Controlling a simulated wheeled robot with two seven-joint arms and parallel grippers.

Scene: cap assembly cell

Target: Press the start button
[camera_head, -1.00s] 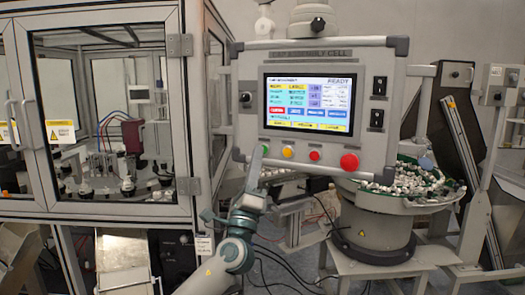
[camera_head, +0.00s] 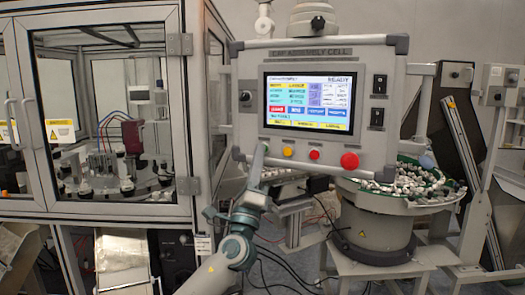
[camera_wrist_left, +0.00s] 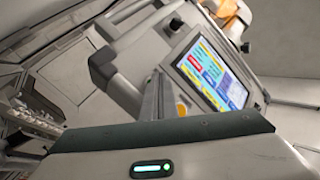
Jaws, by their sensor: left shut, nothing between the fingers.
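The control panel (camera_head: 310,148) stands upright in the middle of the head view, with a lit screen reading READY. A row of buttons runs below the screen: a green button at the left end, then a yellow button (camera_head: 287,152), a small red button (camera_head: 314,155) and a large red button (camera_head: 349,161). My left gripper (camera_head: 259,150) is shut and empty, its fingertips at the green button, which they mostly cover. I cannot tell whether they touch it. In the left wrist view the shut fingers (camera_wrist_left: 153,98) point at the panel, left of the yellow button (camera_wrist_left: 181,109).
A glazed machine cabinet (camera_head: 190,110) fills the left side. A bowl feeder (camera_head: 375,220) with many white caps stands below and right of the panel. Black switches (camera_head: 378,102) sit on the panel's right side. Cables hang below the panel.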

